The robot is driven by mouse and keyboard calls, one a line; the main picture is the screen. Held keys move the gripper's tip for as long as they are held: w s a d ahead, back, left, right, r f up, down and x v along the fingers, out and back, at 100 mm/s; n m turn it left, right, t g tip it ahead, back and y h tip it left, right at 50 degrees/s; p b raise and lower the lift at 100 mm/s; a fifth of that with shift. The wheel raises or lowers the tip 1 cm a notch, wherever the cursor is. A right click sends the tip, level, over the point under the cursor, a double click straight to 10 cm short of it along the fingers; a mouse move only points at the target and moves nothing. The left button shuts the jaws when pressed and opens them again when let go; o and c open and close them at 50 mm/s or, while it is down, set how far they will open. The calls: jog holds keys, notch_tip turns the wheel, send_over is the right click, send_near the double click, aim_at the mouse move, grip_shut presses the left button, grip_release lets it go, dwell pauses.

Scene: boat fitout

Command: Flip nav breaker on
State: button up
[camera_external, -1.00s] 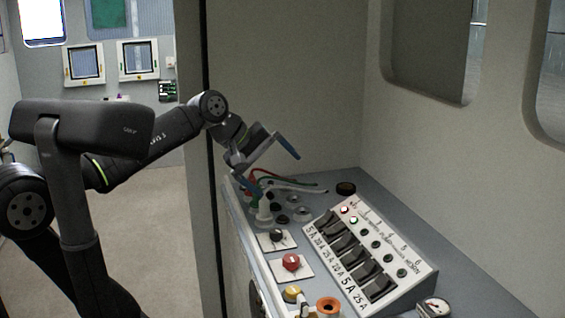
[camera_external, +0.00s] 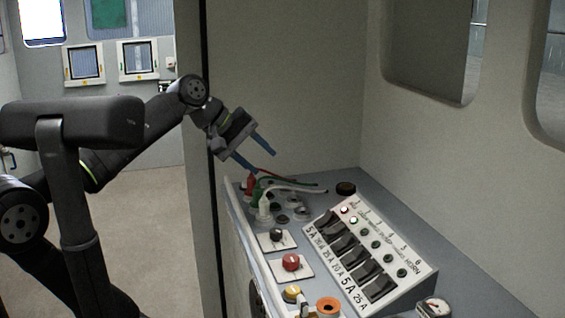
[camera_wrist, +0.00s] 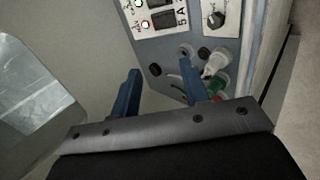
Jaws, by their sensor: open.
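The breaker panel (camera_external: 427,272) is a sloped white box on the grey console, with a row of black rocker switches (camera_external: 351,256) and a row of small round indicators beside them. The indicators at the far end look lit, one reddish white and one green (camera_external: 354,220); the others look dark. In the wrist view, the panel's far end (camera_wrist: 147,20) shows at the top. My gripper (camera_external: 255,158) is open and empty, above the back left of the console, apart from the panel. Its blue fingers (camera_wrist: 160,92) also show in the wrist view.
Plugs and cables (camera_external: 264,203) in red, green and white stand at the console's back left, below my gripper. A black knob (camera_external: 277,235), a red knob (camera_external: 291,262), a yellow button (camera_external: 292,293), an orange ring (camera_external: 328,306) and a gauge (camera_external: 433,307) sit along the console.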

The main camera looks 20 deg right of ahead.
aim_at(329, 213)
jog(key=d+f, duration=0.1)
jog(key=f, duration=0.1)
jog(key=d+f+h, duration=0.1)
jog(key=f, duration=0.2)
jog(key=d+f+h, duration=0.1)
jog(key=f, duration=0.1)
jog(key=shift+d+f, duration=0.15)
jog(key=shift+d, duration=0.25)
grip_shut()
jog(key=shift+w+d+f, duration=0.1)
jog(key=shift+f, duration=0.3)
jog(key=shift+d, duration=0.1)
jog(key=x, duration=1.3)
jog(key=shift+d+f, duration=0.1)
jog(key=shift+d, duration=0.35)
jog(key=shift+d, duration=0.1)
